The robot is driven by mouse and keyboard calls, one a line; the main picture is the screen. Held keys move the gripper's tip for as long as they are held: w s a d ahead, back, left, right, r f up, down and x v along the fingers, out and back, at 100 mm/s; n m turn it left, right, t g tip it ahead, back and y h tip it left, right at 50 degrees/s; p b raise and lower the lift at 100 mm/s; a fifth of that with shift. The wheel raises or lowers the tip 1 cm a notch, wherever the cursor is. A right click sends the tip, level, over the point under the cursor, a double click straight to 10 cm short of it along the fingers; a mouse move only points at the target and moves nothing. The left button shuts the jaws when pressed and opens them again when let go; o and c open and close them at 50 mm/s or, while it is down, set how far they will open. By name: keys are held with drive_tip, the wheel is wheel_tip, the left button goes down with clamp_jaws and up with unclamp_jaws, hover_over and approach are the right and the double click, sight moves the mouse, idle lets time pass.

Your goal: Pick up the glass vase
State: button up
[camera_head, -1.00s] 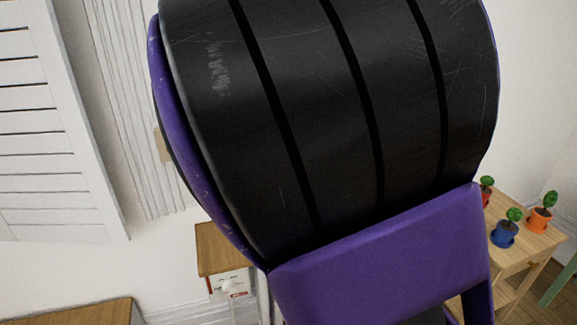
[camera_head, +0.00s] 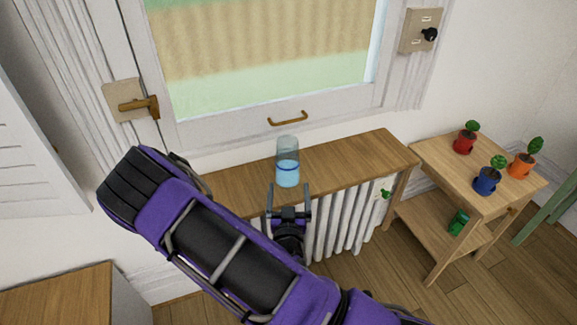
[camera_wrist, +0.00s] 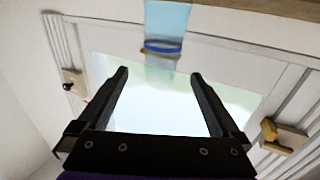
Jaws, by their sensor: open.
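The glass vase (camera_head: 288,170) stands upright on the wooden shelf (camera_head: 350,155) below the window. It is clear at the top and light blue lower down, with a darker blue ring between. My gripper (camera_head: 289,192) is open and empty at the shelf's front edge, just in front of the vase's lower part. In the wrist view, which looks upside down, the vase (camera_wrist: 167,25) is at the top centre, its clear part near the gap between the open fingertips of my gripper (camera_wrist: 159,76). I see no contact.
A white radiator (camera_head: 340,222) is under the shelf. The window frame with its brass pull (camera_head: 288,118) is close behind the vase. At right, a small wooden table (camera_head: 450,160) holds red, blue and orange plant pots. The shelf right of the vase is clear.

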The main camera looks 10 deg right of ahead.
sight(288, 151)
drive_tip(key=w, duration=0.5)
drive_tip(key=w+d, duration=0.1)
drive_tip(key=w, duration=0.5)
drive_tip(key=w+d, duration=0.1)
drive_tip(key=w, duration=0.4)
drive_tip(key=shift+w, duration=0.2)
clamp_jaws()
